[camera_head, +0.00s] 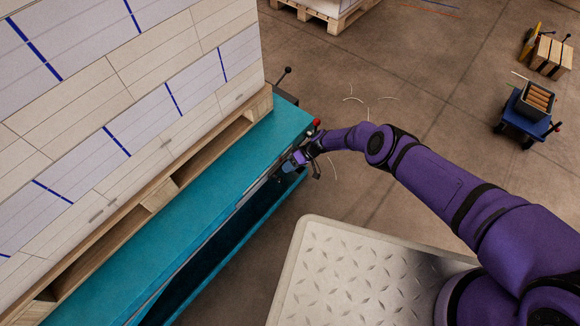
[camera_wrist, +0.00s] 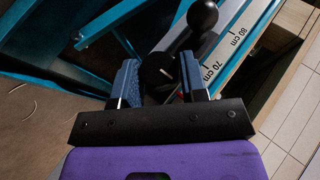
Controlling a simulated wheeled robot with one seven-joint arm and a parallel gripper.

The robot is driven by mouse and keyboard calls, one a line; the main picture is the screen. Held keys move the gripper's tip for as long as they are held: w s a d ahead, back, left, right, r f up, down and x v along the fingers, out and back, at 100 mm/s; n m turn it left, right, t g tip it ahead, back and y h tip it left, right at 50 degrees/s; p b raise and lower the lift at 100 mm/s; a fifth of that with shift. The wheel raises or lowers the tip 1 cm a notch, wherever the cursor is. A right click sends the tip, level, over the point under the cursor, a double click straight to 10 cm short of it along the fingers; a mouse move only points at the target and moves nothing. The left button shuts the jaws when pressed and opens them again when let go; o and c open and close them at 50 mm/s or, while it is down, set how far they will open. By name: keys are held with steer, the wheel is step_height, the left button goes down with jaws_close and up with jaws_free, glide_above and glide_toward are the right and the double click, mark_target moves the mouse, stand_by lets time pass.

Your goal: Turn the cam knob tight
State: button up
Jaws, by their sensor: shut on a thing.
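The cam knob (camera_wrist: 160,70) is black and round with a small white mark on its face. In the wrist view it sits between the two blue-padded fingers of my gripper (camera_wrist: 160,82), which is shut on it. A black ball-ended lever (camera_wrist: 202,16) rises just beyond the knob. In the head view my gripper (camera_head: 297,160) is at the side of the teal platform (camera_head: 215,185), near its far right corner. The knob is too small and covered to make out there.
A scale strip (camera_wrist: 222,55) marked 70 cm and 80 cm runs beside the knob. Stacked reams (camera_head: 110,100) stand on a wooden pallet on the teal platform. A blue cart (camera_head: 524,118) stands at right. A grey tread plate (camera_head: 350,280) is in front. Open floor lies between.

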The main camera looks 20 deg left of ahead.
steer(key=o, duration=0.9)
steer(key=shift+o, duration=0.2)
steer(key=v, duration=1)
steer(key=shift+w+d+r, duration=0.15)
steer(key=shift+d+r, duration=0.05)
steer(key=shift+r, duration=0.05)
